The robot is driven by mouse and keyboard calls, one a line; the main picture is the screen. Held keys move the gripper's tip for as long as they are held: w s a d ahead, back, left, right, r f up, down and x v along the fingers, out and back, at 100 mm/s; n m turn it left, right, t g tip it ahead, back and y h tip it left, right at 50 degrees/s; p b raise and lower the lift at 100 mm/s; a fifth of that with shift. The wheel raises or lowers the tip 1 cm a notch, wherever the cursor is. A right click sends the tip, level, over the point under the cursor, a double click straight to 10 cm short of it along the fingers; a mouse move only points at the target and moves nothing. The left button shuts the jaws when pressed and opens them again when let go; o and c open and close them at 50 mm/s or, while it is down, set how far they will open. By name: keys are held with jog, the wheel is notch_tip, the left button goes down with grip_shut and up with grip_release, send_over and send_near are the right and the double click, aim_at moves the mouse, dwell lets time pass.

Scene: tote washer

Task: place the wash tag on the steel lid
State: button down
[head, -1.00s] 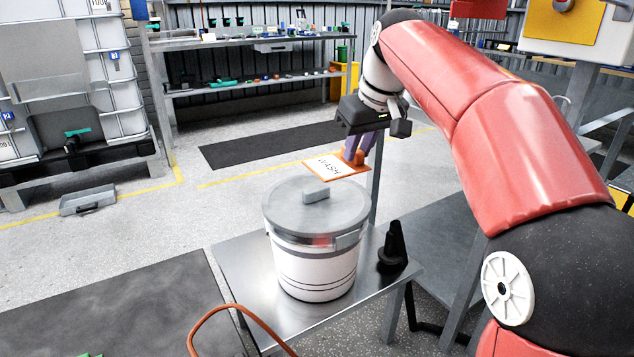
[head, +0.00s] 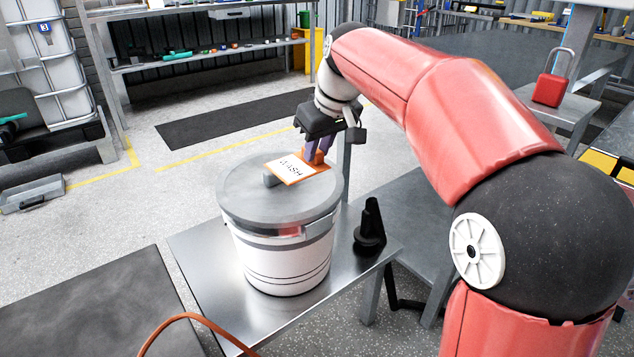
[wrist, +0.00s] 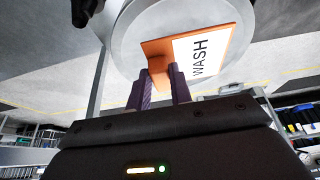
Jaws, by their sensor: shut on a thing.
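The wash tag (head: 292,168) is a white card with an orange border and the word WASH. My gripper (head: 317,152) is shut on the tag's orange grip end, also seen between the purple fingers (wrist: 163,90) in the wrist view. In the head view the tag overlaps the lid's far right part, close to the handle. I cannot tell whether the tag touches the lid.
The drum stands on a steel table (head: 215,290). A black cone-like object (head: 370,225) stands to its right. An orange hose (head: 185,318) curves in front. A red padlock-shaped object (head: 550,90) sits on a stand at the right. Shelving is behind.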

aim_at(322, 167)
jog(key=shift+f+b, duration=0.55)
jog(key=shift+f, duration=2.75)
jog(key=shift+f, duration=0.2)
jog(key=c, duration=1.3)
grip_release()
jog(key=shift+o, duration=0.2)
jog(key=p+v, duration=0.1)
jog(key=v, duration=1.1)
jog(key=shift+r+p, duration=0.25)
jog(key=shift+p, duration=0.15)
